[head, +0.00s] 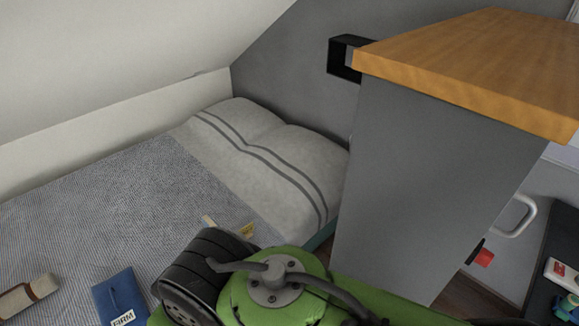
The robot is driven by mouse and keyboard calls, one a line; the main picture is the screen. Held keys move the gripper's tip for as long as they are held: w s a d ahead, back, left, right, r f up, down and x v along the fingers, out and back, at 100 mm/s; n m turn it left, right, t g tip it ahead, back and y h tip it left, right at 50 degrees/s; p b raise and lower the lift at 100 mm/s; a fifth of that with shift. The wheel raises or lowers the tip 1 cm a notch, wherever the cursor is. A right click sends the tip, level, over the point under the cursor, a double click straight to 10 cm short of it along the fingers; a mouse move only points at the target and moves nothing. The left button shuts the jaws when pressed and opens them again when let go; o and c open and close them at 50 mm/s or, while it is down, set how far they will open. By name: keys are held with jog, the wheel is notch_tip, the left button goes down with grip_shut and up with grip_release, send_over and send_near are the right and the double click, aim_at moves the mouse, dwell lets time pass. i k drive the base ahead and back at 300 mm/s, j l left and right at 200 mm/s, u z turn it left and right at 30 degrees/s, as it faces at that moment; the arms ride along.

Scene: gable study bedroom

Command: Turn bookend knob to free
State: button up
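I cannot make out a bookend or its knob for certain in the head view. A black open square frame (345,58) juts out at the left end of the wooden top of a grey cabinet; I cannot tell what it is. A small red piece (485,258) and a dark piece (474,250) show low to the right of the cabinet, too small to identify. My green and black arm crosses the bottom of the view over the bed's edge. My gripper is not in view.
The grey cabinet (425,185) with its wooden top (470,65) blocks the right side. A bed (120,195) with a striped pillow (270,150) fills the left, with a blue labelled item (120,292) and a beige roll (28,297) on it. A sloped ceiling hangs above.

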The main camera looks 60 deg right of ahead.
aim_at(485, 256)
jog(key=k+z, duration=0.2)
jog(key=z, duration=0.25)
jog(key=k+z, duration=0.15)
jog(key=z, duration=0.3)
jog(key=k+l+z, duration=0.15)
jog(key=z, duration=0.3)
jog(key=k+l+z, duration=0.15)
jog(key=z, duration=0.3)
jog(key=k+l+z, duration=0.15)
jog(key=z, duration=0.3)
jog(key=l+z, duration=0.3)
jog(key=z, duration=0.15)
jog(key=k+l, duration=0.1)
jog(key=k, duration=0.3)
jog(key=l+u, duration=0.1)
jog(key=u, duration=0.35)
jog(key=l+u, duration=0.1)
jog(key=u, duration=0.35)
jog(key=l+u, duration=0.15)
jog(key=u, duration=0.3)
jog(key=i, duration=0.05)
